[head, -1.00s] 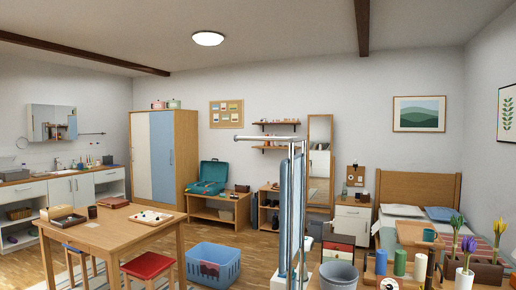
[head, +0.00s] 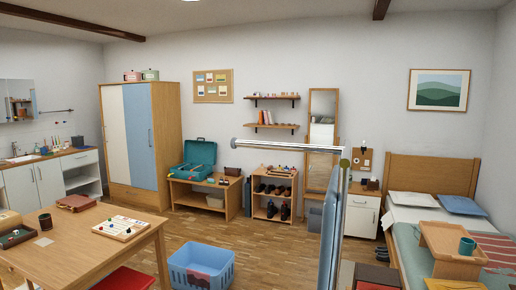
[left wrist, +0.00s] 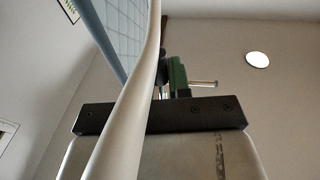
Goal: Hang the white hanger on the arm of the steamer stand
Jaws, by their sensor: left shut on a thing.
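The steamer stand shows in the head view, with a chrome horizontal arm (head: 285,146) near the middle and a blue panel (head: 330,225) below its right end. The lower stand is out of frame. In the left wrist view, a pale curved bar, the white hanger (left wrist: 135,105), runs from bottom to top across the dark bar of my left gripper (left wrist: 185,114). The gripper is shut on the hanger; its fingertips are not clear. A green part with a short chrome rod (left wrist: 204,84) and a blue gridded panel (left wrist: 112,30) show beyond. My right gripper is not in view.
A wooden table (head: 75,245) stands at the left, with a blue basket (head: 200,268) on the floor beside it. A bed (head: 425,215) with a wooden tray (head: 455,250) is at the right. Open floor lies between the basket and the back shelves.

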